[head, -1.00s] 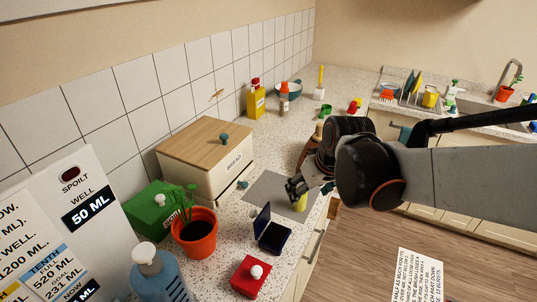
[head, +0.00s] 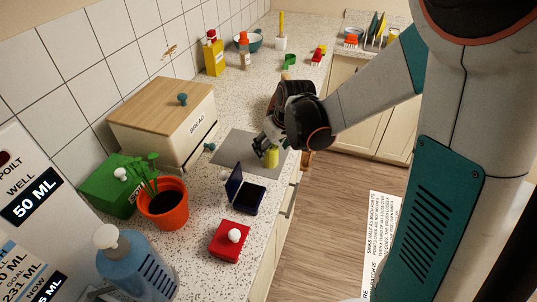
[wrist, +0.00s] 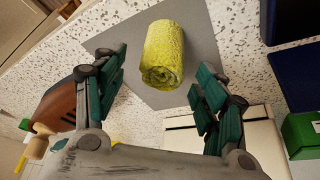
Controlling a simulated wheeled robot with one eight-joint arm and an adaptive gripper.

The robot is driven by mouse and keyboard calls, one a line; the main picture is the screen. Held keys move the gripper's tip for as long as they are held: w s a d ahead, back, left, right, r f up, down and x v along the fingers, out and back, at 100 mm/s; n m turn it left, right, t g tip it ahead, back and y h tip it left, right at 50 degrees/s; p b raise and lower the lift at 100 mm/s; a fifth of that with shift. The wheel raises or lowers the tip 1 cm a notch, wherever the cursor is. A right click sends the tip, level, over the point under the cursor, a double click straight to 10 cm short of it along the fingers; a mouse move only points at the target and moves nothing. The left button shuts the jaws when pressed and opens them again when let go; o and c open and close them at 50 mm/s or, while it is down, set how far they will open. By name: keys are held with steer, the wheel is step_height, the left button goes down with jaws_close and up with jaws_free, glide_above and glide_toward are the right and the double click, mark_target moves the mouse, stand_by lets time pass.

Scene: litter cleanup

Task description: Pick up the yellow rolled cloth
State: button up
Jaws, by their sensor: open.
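The yellow rolled cloth (head: 271,157) lies on a grey mat (head: 236,146) on the speckled counter. In the wrist view the cloth (wrist: 164,54) lies on its side, its rolled end facing my gripper. My gripper (wrist: 158,78) is open, with one finger on each side of the line to the cloth. The cloth lies ahead of and between the fingertips, and no contact is visible. In the head view my gripper (head: 268,144) is right at the cloth and partly hides it.
An open dark blue box (head: 245,192) and a red box (head: 230,241) stand in front of the mat. A bread box (head: 165,120) stands to the left. A potted plant (head: 163,203) and a green box (head: 112,186) are nearer left. The counter edge is close on the right.

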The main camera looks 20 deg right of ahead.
steer(key=b+x, duration=0.2)
steer(key=x, duration=0.3)
steer(key=shift+w+a+f, duration=0.2)
steer(key=shift+w+f, duration=0.05)
steer(key=c, duration=1.1)
